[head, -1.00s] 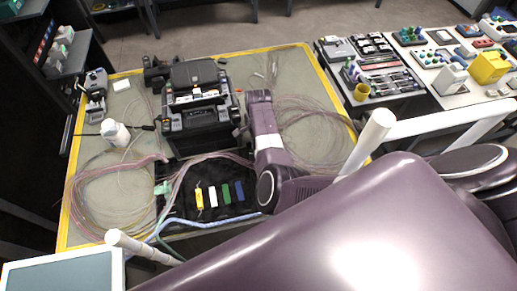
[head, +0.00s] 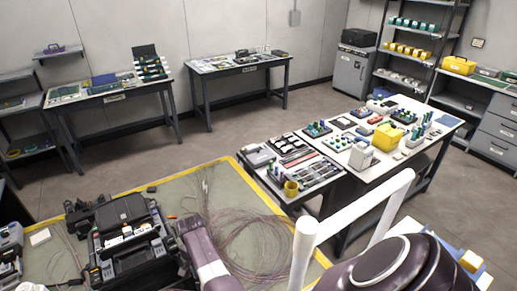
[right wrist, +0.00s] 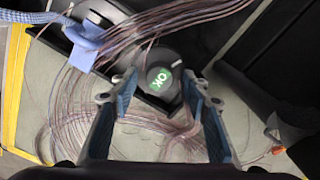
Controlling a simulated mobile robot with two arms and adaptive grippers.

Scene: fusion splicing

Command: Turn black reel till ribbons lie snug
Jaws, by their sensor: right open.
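In the right wrist view the black reel (right wrist: 148,92) is a dark round part with a green OK mark on its face. My right gripper (right wrist: 160,84) is open, with its two blue-lined fingers on either side of the reel; I cannot tell whether they touch it. The thin pinkish ribbons (right wrist: 140,35) run in a bundle above the reel and loop down behind the left finger. A blue clip (right wrist: 84,42) sits on the bundle. In the head view the reel and the right fingertips are hidden or out of frame. My left gripper is in neither current view.
The black splicer (head: 128,240) stands on the yellow-edged table (head: 165,195), beside my arm. Loose fibre coils (head: 250,242) lie to the right. A tray of tools (head: 298,165) and a white table with a yellow box (head: 387,136) stand beyond. Open floor lies behind.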

